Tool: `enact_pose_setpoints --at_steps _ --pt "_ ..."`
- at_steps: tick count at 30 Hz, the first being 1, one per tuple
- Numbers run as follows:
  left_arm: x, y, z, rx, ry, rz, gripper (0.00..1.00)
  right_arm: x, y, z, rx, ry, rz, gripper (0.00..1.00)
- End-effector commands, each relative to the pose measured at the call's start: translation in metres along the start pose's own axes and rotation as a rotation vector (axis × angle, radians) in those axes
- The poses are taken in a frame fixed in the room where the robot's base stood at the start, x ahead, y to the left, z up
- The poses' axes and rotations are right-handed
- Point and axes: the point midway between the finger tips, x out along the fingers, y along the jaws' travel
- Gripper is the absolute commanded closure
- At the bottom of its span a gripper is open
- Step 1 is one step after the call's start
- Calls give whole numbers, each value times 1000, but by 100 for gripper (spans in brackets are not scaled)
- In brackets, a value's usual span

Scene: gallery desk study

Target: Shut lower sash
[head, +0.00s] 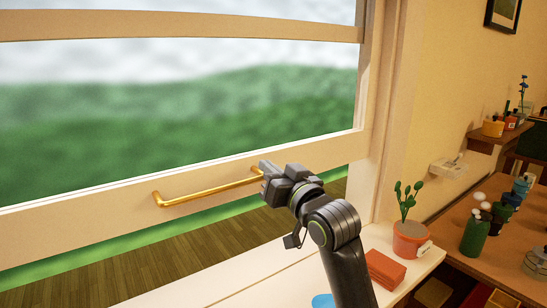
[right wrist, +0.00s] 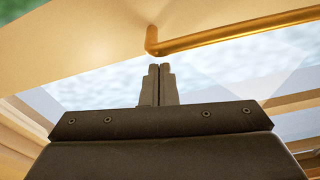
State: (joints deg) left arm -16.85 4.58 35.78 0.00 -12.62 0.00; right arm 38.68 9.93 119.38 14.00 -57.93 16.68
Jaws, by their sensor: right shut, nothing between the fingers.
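The lower sash is a cream frame whose bottom rail (head: 90,212) crosses the head view, rising to the right. The sash is raised, with an open gap under the rail. A brass bar handle (head: 205,195) is fixed to the rail. My right gripper (head: 265,174) is at the handle's right end and hides that end in the head view. In the right wrist view its fingers (right wrist: 157,86) are shut together and empty, close to the brass handle (right wrist: 235,31) near one mount; contact cannot be told. My left gripper is not in view.
The cream sill (head: 255,268) lies below the gap. On its right stand a potted plant (head: 410,240) and red books (head: 385,269). A wooden desk (head: 497,255) with bottles is further right. The sill's left part is clear.

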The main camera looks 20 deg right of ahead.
Motion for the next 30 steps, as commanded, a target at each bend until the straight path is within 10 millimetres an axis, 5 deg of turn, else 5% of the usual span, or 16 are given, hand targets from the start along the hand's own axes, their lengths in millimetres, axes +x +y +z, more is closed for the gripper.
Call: enact_pose_setpoints --at_steps 19,30 --pt "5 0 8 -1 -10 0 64 -4 2 17 0 -1 1 100" --pt "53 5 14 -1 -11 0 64 -16 20 107 4 -8 3 100"
